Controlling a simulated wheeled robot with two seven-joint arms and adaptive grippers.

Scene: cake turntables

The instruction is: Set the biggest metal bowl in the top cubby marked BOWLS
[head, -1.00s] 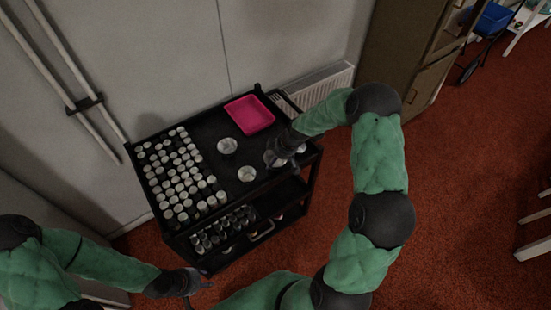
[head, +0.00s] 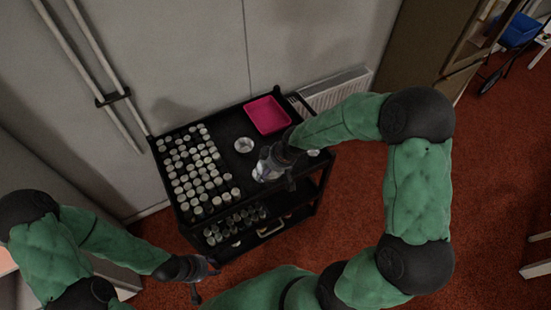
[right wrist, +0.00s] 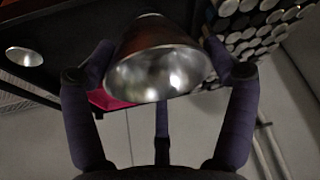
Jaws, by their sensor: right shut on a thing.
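My right gripper (head: 273,168) is shut on a shiny metal bowl (head: 262,173) at the black cart's front right part. In the right wrist view the held bowl (right wrist: 158,75) sits between the fingers of my right gripper (right wrist: 160,85), its bright inside showing. I cannot tell whether it is clear of the cart top. A second metal bowl (head: 243,145) stands behind it, and a third (head: 313,152) is partly hidden by my right arm. My left gripper (head: 204,284) is open and empty in front of the cart. No cubby marked BOWLS is in view.
The black cart (head: 232,122) carries a pink tray (head: 268,116) at the back and rows of white-topped containers (head: 195,170) on the left. More containers stand on its lower shelf. A brown cabinet (head: 415,50) stands right, beyond red carpet (head: 480,150).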

